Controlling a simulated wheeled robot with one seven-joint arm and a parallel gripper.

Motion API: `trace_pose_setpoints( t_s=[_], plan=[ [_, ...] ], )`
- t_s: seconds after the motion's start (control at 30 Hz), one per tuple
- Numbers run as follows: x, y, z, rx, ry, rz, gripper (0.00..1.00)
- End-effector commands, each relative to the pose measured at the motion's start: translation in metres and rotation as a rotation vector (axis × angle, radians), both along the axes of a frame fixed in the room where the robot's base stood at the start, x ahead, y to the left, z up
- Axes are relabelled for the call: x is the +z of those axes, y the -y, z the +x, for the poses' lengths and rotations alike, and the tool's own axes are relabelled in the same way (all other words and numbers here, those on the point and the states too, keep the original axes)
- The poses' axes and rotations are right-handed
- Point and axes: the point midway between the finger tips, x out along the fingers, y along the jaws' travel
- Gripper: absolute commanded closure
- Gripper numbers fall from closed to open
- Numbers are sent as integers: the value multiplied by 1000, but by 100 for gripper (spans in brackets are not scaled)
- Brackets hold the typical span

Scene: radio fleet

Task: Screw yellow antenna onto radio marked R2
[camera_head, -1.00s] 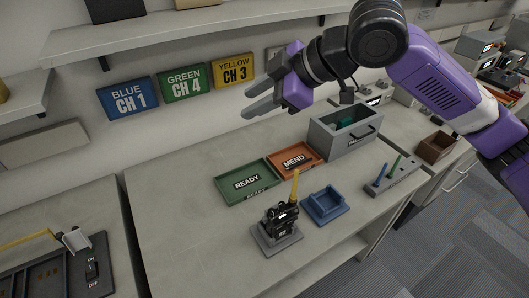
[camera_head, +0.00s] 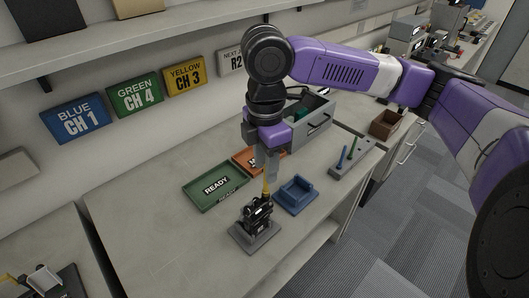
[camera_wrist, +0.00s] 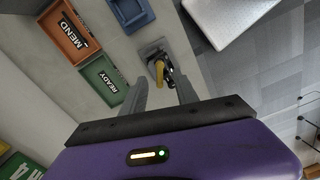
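The yellow antenna (camera_head: 266,187) stands upright on top of a black radio (camera_head: 257,212), which sits in a grey cradle (camera_head: 246,240) on the bench. The mark on this radio is too small to read, and I cannot tell whether the antenna is threaded in. My gripper (camera_head: 264,168) points down just above the antenna, its fingers apart and empty. In the wrist view the antenna (camera_wrist: 160,73) shows between the open fingertips (camera_wrist: 160,80), with the radio (camera_wrist: 168,72) beyond. Whether the fingertips are level with the antenna is unclear.
A green READY tray (camera_head: 205,203) and an orange MEND tray (camera_head: 238,160) lie behind. An empty blue cradle (camera_head: 299,207) is right of the radio. A grey rack (camera_head: 341,172) holds a blue and a green antenna. A grey bin (camera_head: 318,125) stands behind. A wall sign (camera_head: 232,62) reads R2.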

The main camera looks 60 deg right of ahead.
Motion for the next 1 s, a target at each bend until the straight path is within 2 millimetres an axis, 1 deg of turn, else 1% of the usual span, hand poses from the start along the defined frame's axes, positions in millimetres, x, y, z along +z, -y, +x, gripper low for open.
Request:
trace_pose_setpoints(
  t_s=[0.1, 0.3, 0.43, 0.63, 0.67, 0.8, 0.83, 1.0],
  plan=[
    [-17, 0, -1, -2, -1, 1, 64],
    [-34, 0, 0, -1, 1, 0, 64],
    [-37, 0, 0, 0, 1, 0, 64],
    [-37, 0, 0, 0, 1, 0, 64],
    [-37, 0, 0, 0, 2, 0, 68],
    [-37, 0, 0, -1, 2, 0, 95],
    [-37, 0, 0, -1, 2, 0, 100],
    [-37, 0, 0, -1, 2, 0, 100]
  ],
)
